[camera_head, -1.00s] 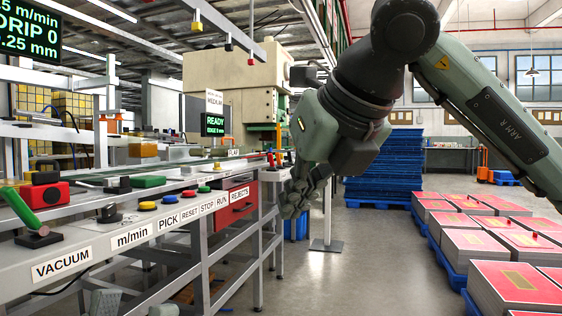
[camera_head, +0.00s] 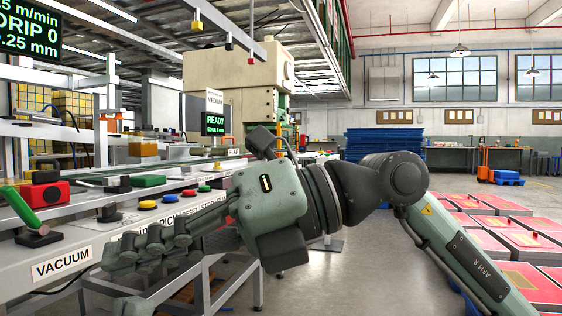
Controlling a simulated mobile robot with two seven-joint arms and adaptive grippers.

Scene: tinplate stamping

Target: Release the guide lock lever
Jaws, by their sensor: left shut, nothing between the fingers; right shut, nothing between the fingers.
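No lever carries a readable guide lock label, so I cannot tell which one it is. A green-handled lever (camera_head: 17,207) on a black base stands tilted at the left of the sloped panel (camera_head: 20,258), above the VACUUM label. My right gripper (camera_head: 116,254) is shut and empty, in front of the panel's labels and pointing left. My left gripper (camera_head: 132,306) shows only partly at the bottom edge, below the right one. It is shut and empty.
A black knob (camera_head: 109,213) stands nearby. Stacks of red-topped sheets (camera_head: 520,240) stand at right.

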